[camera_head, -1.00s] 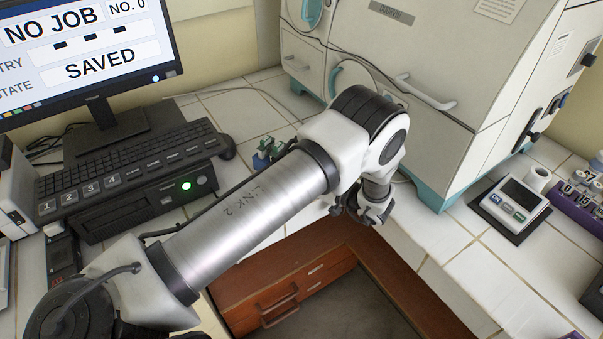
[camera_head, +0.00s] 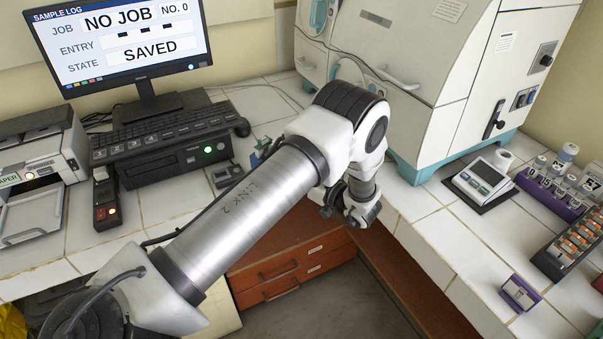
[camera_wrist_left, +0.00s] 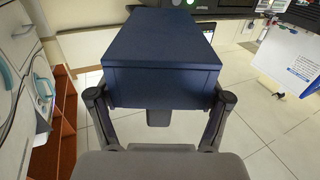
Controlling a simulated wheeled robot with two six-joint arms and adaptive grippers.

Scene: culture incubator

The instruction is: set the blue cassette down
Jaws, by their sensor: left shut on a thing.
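The blue cassette (camera_wrist_left: 160,60) is a dark blue box filling the upper middle of the left wrist view. My left gripper (camera_wrist_left: 160,100) is shut on it, with one finger on each side. In the head view my left gripper (camera_head: 347,207) hangs beyond my arm link, over the corner where the tiled counter meets the wooden drawers. I cannot make out the cassette in the head view; my arm hides part of that area. My right gripper is in neither view.
The white incubator (camera_head: 435,70) stands behind the gripper. A keyboard (camera_head: 155,135) and monitor (camera_head: 120,45) are at the left. A small scale (camera_head: 483,182), a purple rack (camera_head: 550,195) and a purple holder (camera_head: 520,293) stand at right. Tiled counter (camera_head: 455,225) is bare between.

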